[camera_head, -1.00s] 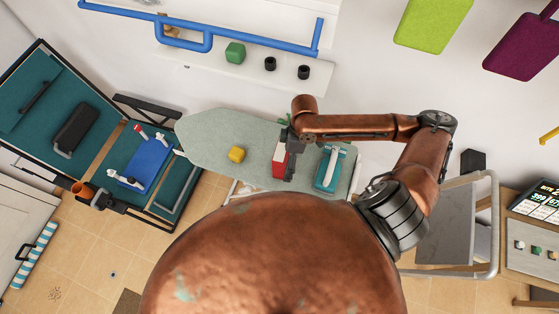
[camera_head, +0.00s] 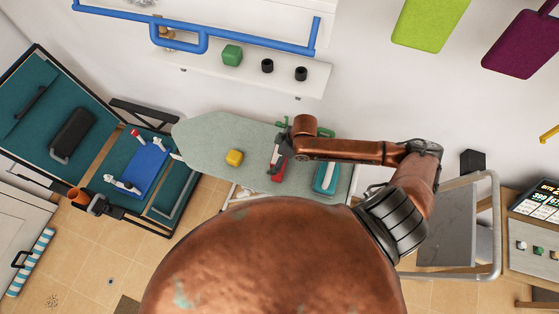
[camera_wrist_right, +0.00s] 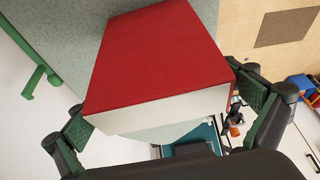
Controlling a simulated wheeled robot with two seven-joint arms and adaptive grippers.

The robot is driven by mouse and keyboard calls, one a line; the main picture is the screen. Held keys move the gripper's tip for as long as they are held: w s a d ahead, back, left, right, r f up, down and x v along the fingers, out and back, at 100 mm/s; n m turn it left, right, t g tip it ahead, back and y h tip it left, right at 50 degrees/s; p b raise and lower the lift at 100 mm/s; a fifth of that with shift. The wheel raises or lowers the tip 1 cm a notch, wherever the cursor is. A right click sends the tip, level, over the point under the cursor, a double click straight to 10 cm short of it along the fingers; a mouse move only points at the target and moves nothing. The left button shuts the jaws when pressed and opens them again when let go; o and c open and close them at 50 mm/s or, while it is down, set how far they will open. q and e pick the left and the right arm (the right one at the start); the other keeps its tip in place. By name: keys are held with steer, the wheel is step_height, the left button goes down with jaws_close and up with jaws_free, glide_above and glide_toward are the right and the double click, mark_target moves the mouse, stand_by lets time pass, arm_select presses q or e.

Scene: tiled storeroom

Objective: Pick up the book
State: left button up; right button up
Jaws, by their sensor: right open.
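The book (camera_head: 276,171) has a red cover and pale page edges. It is on the grey-green ironing-board-shaped surface (camera_head: 210,137), partly hidden by my right gripper (camera_head: 284,156) in the head view. In the right wrist view the book (camera_wrist_right: 155,55) fills the upper middle, its pale edge toward the gripper. The right gripper (camera_wrist_right: 170,116) is open, its green-padded fingers on either side of the book's near end. The right finger looks very close to the book's corner; I cannot tell whether it touches. My left gripper is not in view.
A yellow block (camera_head: 234,157) lies left of the book, and a teal object with a white top (camera_head: 327,176) lies right of it. A wall shelf (camera_head: 285,83) holds a green block and two black cups.

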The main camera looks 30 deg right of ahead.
steer(key=shift+w+a+f, duration=0.1)
steer(key=shift+w+f, duration=0.05)
steer(key=shift+f, duration=0.35)
steer(key=shift+c, duration=0.7)
steer(key=c, duration=1.2)
steer(key=shift+r, duration=0.1)
